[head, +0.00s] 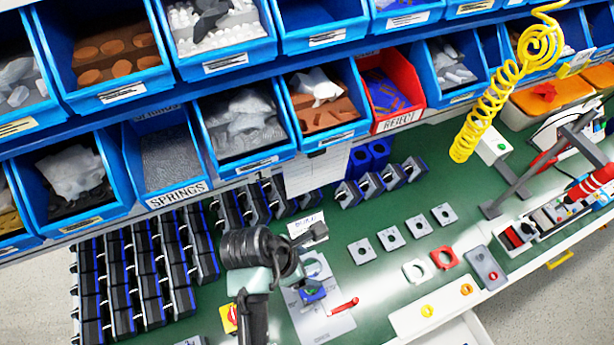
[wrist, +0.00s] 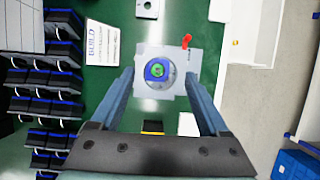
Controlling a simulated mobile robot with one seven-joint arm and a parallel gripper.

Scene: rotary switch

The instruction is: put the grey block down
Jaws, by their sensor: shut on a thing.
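My gripper (wrist: 160,78) is shut on the grey block (wrist: 158,93), a square piece with a round opening, held between the fingertips in the wrist view. A round blue and green part (wrist: 158,70) shows in the opening. Behind the block is a light grey fixture plate (wrist: 172,50) with a red lever (wrist: 187,40). In the head view the fixture plate (head: 338,325) lies on the green bench, with the red lever (head: 345,306) at its right. My wrist hides part of this area, and the gap between block and plate cannot be judged.
A BUILD card (wrist: 102,42) lies beside the fixture. Several dark housings (head: 140,275) stand in rows at left. Blue bins (head: 240,120) hang behind, and a yellow coiled hose (head: 480,110) hangs at right.

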